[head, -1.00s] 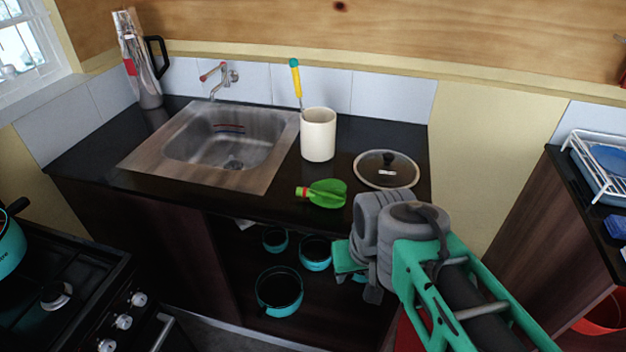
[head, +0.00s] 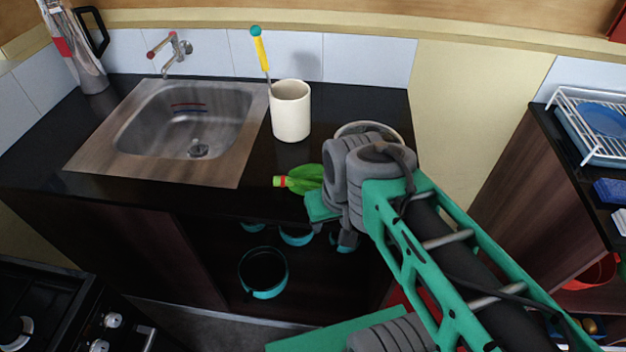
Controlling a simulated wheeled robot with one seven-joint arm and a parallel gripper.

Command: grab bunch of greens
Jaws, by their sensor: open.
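The bunch of greens (head: 305,177) lies on the dark counter near its front edge, with its red-banded stem end pointing left. My arm's grey wrist covers its right part. My gripper (head: 330,222) is just in front of the counter edge, close to the greens and lower in the picture. It is open, and its fingers are partly hidden by the wrist. I cannot tell whether it touches the greens.
A cream pot (head: 291,111) with a yellow-handled utensil stands behind the greens. A glass lid (head: 405,133) lies behind my wrist. The sink (head: 190,120) is to the left. Teal pots (head: 264,272) sit on the shelf below. A stove (head: 50,310) is at lower left.

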